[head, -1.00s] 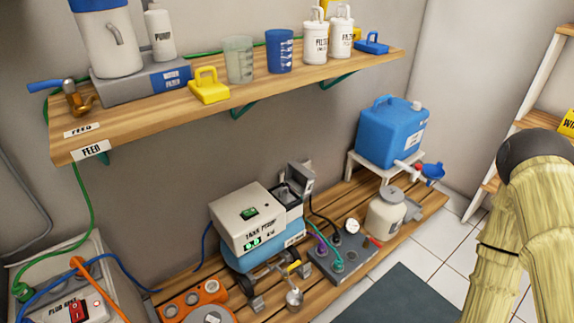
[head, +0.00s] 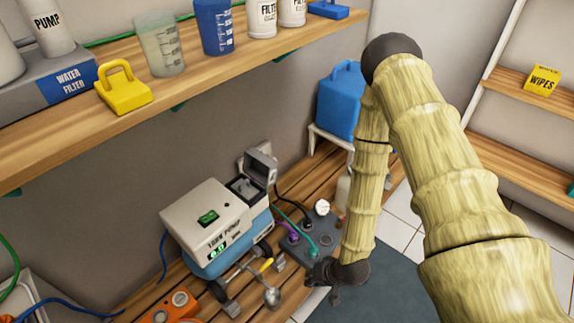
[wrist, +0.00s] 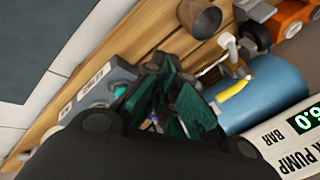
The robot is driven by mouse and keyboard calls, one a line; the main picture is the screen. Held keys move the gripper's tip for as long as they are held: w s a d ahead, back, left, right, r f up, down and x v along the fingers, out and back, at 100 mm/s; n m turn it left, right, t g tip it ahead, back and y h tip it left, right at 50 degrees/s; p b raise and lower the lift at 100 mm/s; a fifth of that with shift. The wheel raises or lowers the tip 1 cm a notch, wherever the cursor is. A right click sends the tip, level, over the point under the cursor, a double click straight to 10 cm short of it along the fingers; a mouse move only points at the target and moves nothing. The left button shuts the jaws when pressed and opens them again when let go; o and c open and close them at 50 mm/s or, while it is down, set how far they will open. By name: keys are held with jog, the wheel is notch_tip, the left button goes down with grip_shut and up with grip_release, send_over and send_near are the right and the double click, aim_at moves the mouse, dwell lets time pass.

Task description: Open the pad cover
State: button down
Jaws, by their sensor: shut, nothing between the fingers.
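No label in view names the pad cover. The pump is white on a blue tank, with a lit green display. The grey cover cannot be made out there.
A yellow-handled valve (head: 266,265) and metal cup (head: 272,297) stand in front of the pump. Hoses run to the port block. A blue jug (head: 340,100) stands behind my arm. A wooden shelf (head: 180,120) overhangs the bench. The dark floor mat (head: 385,290) is clear.

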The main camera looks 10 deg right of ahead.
jog(key=w+d+r+m+t+y+b, duration=0.1)
jog(key=w+r+m+t+y, duration=0.15)
jog(key=w, duration=0.65)
jog(key=w+r+m+t+y+b, duration=0.1)
jog(key=w+r+m+t+y, duration=0.2)
jog(key=w, duration=0.6)
jog(key=w+d+r+m+t+y+b, duration=0.1)
jog(key=w+d+r+t+y, duration=0.3)
jog(key=w+d+r, duration=0.75)
jog(key=w+a+r+g+b, duration=0.1)
jog(key=a+b, duration=0.4)
jog(key=a, duration=0.6)
jog(key=shift+w+a+r+b, duration=0.35)
jog(key=shift+w+r, duration=0.15)
jog(key=shift+r, duration=0.4)
jog(key=shift+y, duration=0.25)
